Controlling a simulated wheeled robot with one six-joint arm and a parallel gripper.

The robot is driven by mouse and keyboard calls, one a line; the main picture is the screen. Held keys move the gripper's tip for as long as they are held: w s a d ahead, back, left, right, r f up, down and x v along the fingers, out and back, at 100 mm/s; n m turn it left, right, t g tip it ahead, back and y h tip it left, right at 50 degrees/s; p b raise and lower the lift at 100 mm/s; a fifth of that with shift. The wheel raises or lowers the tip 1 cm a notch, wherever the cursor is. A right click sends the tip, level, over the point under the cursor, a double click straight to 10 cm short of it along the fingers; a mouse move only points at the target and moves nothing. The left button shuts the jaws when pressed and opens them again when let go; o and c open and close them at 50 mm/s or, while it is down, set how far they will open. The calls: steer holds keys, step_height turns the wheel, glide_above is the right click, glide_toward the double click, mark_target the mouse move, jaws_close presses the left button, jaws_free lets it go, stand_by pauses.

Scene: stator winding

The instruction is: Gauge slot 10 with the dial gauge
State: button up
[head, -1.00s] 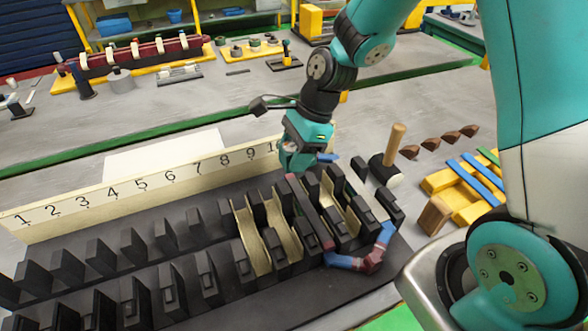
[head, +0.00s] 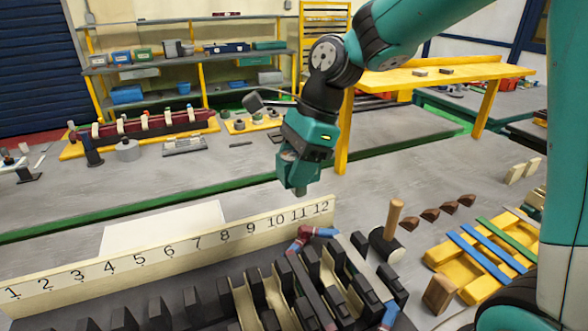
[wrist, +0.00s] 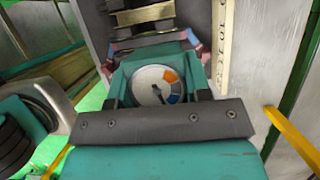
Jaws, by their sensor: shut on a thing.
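My gripper (head: 300,185) hangs in the air above the far edge of the stator, near the high-number end of the number strip (head: 165,252). It is shut on the dial gauge (wrist: 157,86), whose round white face has orange and blue sectors. The gauge's tip is hidden in the wrist view. The dark stator (head: 190,305) has rows of block-like teeth, with tan liners (head: 272,300) in some slots. A coil with red and blue ends (head: 305,238) lies across it, close to the slots near 10. The strip's number 10 (head: 277,222) is below and left of the gripper.
A wooden-handled mallet (head: 393,220) stands right of the stator, with several brown wedges (head: 430,215) beyond it. A yellow rack with blue and green strips (head: 480,250) and a wooden block (head: 439,294) are further right. A back bench holds other tools.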

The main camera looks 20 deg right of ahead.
mark_target(291, 156)
steer(key=shift+r+p, duration=1.95)
steer(key=shift+p, duration=0.2)
steer(key=shift+f, duration=0.15)
